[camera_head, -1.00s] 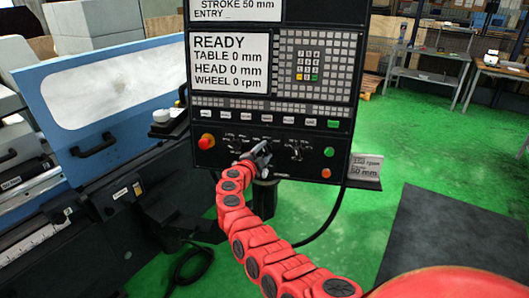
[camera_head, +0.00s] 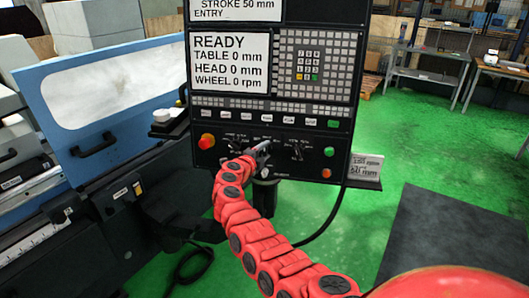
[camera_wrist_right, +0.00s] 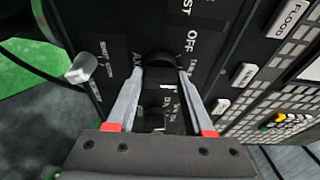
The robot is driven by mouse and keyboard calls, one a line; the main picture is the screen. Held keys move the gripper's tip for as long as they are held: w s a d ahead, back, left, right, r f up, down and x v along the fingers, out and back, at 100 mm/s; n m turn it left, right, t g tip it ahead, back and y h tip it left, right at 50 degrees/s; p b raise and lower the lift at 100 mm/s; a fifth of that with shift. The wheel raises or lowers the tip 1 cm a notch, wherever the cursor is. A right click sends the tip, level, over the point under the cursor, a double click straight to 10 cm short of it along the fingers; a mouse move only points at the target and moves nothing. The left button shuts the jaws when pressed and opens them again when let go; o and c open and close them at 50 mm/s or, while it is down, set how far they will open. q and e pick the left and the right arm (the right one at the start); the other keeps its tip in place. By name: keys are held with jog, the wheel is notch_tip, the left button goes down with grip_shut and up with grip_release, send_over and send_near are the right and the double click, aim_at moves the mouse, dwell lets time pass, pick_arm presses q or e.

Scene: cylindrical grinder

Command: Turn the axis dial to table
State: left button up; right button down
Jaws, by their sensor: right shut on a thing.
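In the right wrist view, the two grey fingers of my right gripper (camera_wrist_right: 160,76) are shut on a black round dial (camera_wrist_right: 160,60), one finger on each side. Partly hidden lettering that starts with "AX" is beside it, and "OFF" is printed above. The dial's pointer and setting cannot be read. My left gripper is not in view.
The panel screen (camera_head: 230,62) reads READY, with table, head and wheel at 0. A red knob (camera_head: 206,141) is left of the dials; a green button (camera_head: 333,124) is at right. A light grey knob (camera_wrist_right: 82,68) is near my gripper in the wrist view.

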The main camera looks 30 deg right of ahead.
jog(key=shift+c, duration=1.5)
grip_release()
jog(key=b+v, duration=0.4)
jog(key=v, duration=1.3)
jog(key=shift+a+b, duration=0.2)
jog(key=shift+b, duration=0.1)
